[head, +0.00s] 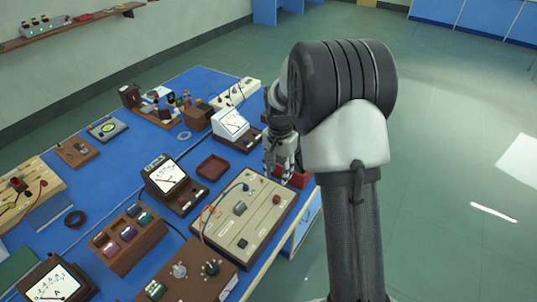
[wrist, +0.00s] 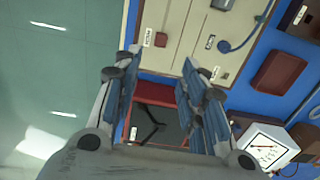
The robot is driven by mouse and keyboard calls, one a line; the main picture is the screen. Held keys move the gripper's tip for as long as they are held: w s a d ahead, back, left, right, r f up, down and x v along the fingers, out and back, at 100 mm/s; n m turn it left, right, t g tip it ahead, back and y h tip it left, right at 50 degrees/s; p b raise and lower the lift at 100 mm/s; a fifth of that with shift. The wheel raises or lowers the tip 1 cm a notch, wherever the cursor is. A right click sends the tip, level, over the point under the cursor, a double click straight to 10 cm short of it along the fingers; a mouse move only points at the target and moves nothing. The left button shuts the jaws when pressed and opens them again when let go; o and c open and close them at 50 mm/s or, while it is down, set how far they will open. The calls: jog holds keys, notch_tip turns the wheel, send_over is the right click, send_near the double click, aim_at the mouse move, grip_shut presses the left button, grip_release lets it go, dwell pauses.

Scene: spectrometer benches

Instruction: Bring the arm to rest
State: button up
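My arm (head: 355,230) rises in the front right of the head view and bends over at the top toward the bench's right edge. My gripper (head: 278,176) hangs from it, fingers down, near the right edge of the blue-topped bench (head: 218,172). In the wrist view my gripper (wrist: 160,78) has its two fingers spread well apart, with nothing held between them. Below and between the fingers lies a red-edged tray (wrist: 155,94) with a dark thing in it. The fingers hide parts of the tray.
A beige panel box (head: 262,215) with knobs and a blue lead stands beside and below the gripper. A small dark red tray (head: 212,167) and a white-faced meter (head: 232,123) are nearby. Several more instruments crowd the bench. Open green floor (head: 450,180) lies to the right.

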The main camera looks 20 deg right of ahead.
jog(key=shift+r, duration=0.1)
jog(key=s+a+r+n+t, duration=0.1)
jog(key=s+a+r+n, duration=0.15)
jog(key=s+r, duration=0.45)
jog(key=s+a+r+n+t, duration=0.1)
jog(key=s+a+r+n, duration=0.2)
jog(key=r, duration=0.6)
jog(key=s+a+r+n+t, duration=0.1)
jog(key=s+a+n, duration=0.1)
jog(key=s, duration=0.7)
jog(key=s+a+r+n+t, duration=0.1)
jog(key=s+a+n, duration=0.1)
jog(key=s, duration=0.8)
jog(key=shift+a+r+n+t, duration=0.25)
jog(key=shift+a+n+t, duration=0.05)
jog(key=shift+n, duration=0.35)
